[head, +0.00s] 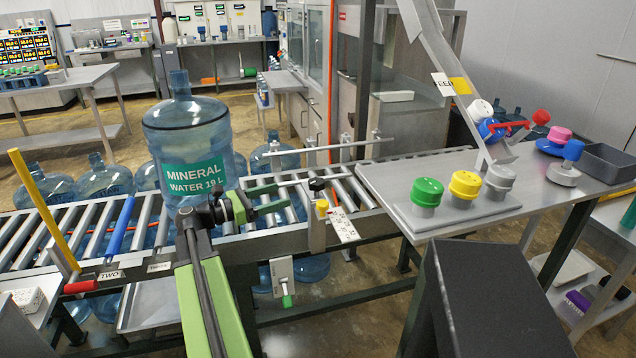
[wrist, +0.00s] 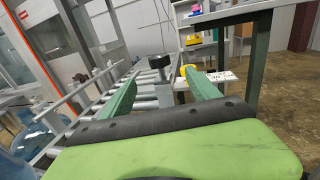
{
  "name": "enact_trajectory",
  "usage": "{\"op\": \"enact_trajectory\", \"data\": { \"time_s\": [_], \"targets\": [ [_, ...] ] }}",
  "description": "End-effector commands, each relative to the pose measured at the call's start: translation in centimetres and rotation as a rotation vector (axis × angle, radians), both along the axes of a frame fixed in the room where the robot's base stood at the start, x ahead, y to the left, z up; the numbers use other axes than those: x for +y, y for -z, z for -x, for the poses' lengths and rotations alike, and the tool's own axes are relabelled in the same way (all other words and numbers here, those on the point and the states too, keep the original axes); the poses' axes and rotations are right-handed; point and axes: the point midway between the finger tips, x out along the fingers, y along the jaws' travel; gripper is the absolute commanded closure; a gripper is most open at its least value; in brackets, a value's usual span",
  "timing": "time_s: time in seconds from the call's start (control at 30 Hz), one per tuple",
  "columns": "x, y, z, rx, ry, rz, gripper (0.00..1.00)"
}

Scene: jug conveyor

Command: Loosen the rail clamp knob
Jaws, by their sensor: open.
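A black knob (head: 317,184) sits on the clamp at the near side of the roller conveyor, at the end of a thin metal rod. In the wrist view the black knob (wrist: 157,61) shows beyond the fingertips, between the two fingers. My gripper (head: 283,196) points right toward it, with a gap between. Its green fingers are apart and empty, and they also show in the wrist view (wrist: 160,78). A yellow part (head: 322,207) and a white scale plate (head: 343,226) are just below the knob. The guide rail (head: 326,148) runs across the far side of the rollers.
A blue water jug (head: 187,130) stands upright on the conveyor, left of my gripper.

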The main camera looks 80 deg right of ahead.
Motion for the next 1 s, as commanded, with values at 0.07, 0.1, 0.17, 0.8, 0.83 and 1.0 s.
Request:
{"op": "enact_trajectory", "data": {
  "time_s": [0.07,0.1,0.17,0.8,0.83,1.0],
  "targets": [
    [-0.6,0.0,0.8,-0.001,-0.002,0.0,0.3],
    [-1.0,0.0,1.4,-0.001,-0.002,0.0,0.3],
    [-1.8,0.0,2.4,-0.002,-0.004,0.001,0.3],
    [-9.4,0.1,12.4,-0.004,-0.013,0.001,0.3],
    [-9.5,0.1,12.5,-0.004,-0.014,0.001,0.3],
    [-9.6,0.1,12.7,-0.004,-0.015,0.001,0.3]
  ]
}}
